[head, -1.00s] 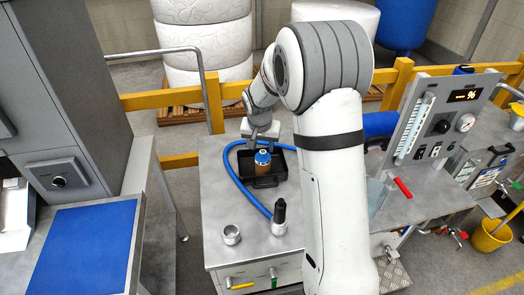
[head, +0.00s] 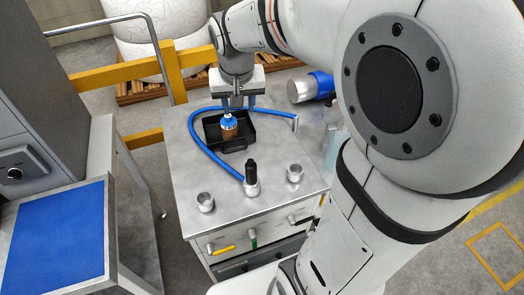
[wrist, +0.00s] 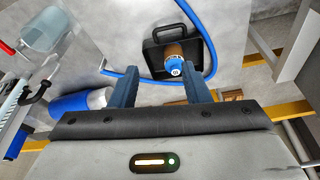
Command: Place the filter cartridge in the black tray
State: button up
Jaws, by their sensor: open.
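The filter cartridge, a brown cylinder with a blue top (head: 229,127), stands upright in the black tray (head: 212,134) on the grey metal bench. In the wrist view the cartridge (wrist: 173,60) shows inside the tray (wrist: 153,33), beyond my fingertips. My gripper (head: 232,104) is above and just behind the cartridge, close to its blue top. In the wrist view my gripper (wrist: 160,84) has its two blue fingers apart with nothing between them. The cartridge's underside is hidden.
A blue hose (head: 186,140) loops around the tray. A black-handled fitting (head: 252,180) and metal cups (head: 205,202) stand at the bench front. A blue-ended cylinder (head: 303,90) lies at the back right. A blue-topped surface (head: 55,240) is at left.

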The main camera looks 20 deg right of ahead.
jog(key=s+f+n, duration=0.1)
jog(key=s+n, duration=0.1)
jog(key=s, duration=1.4)
jog(key=shift+f+y, duration=0.25)
jog(key=shift+y, duration=0.05)
jog(key=shift+s, duration=0.1)
